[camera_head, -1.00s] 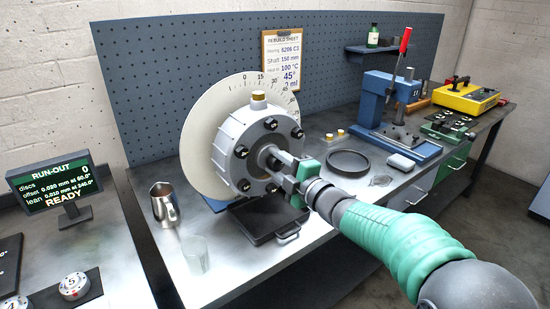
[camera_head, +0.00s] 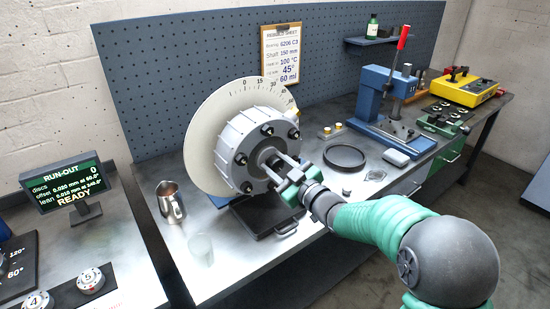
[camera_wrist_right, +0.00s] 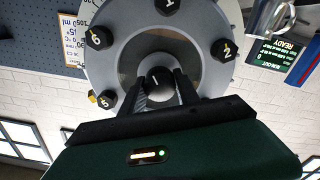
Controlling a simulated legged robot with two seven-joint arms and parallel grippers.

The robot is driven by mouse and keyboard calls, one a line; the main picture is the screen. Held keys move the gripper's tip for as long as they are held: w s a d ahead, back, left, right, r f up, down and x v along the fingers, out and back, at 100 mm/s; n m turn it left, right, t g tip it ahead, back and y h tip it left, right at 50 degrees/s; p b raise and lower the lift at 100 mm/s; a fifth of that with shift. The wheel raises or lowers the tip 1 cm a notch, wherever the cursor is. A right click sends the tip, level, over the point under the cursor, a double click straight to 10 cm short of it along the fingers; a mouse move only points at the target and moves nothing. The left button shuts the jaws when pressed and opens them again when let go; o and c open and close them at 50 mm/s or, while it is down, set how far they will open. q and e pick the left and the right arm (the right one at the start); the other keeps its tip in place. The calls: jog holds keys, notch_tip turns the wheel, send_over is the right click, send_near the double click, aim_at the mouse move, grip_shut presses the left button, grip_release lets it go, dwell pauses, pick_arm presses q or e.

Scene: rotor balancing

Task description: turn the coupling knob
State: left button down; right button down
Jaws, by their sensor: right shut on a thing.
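The grey round housing (camera_head: 232,150) with several black bolts stands in front of a white dial disc (camera_head: 205,125) marked in degrees. The dark round coupling knob (camera_wrist_right: 158,82), with a white mark, is at the housing's centre. My right gripper (camera_head: 274,163) reaches in from the right, its two fingers shut on the knob. In the wrist view the fingers (camera_wrist_right: 160,92) lie on either side of it and partly hide it. My left gripper is not in view.
A black tray (camera_head: 265,222) lies below the housing. A metal jug (camera_head: 170,203) and a clear beaker (camera_head: 201,249) stand at the left. A black ring dish (camera_head: 345,157) and a blue press (camera_head: 375,105) stand to the right. The READY screen (camera_head: 65,187) is far left.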

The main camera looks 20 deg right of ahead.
jog(key=m, duration=0.1)
jog(key=m+p, duration=0.2)
jog(key=shift+d+f+m, duration=0.1)
jog(key=shift+f+m, duration=0.15)
jog(key=shift+m, duration=0.05)
jog(key=shift+f+m+p, duration=0.1)
jog(key=shift+m+p, duration=1)
jog(key=shift+m, duration=0.2)
jog(key=c, duration=1.2)
grip_release()
jog(key=shift+o, duration=1.5)
jog(key=shift+r, duration=0.2)
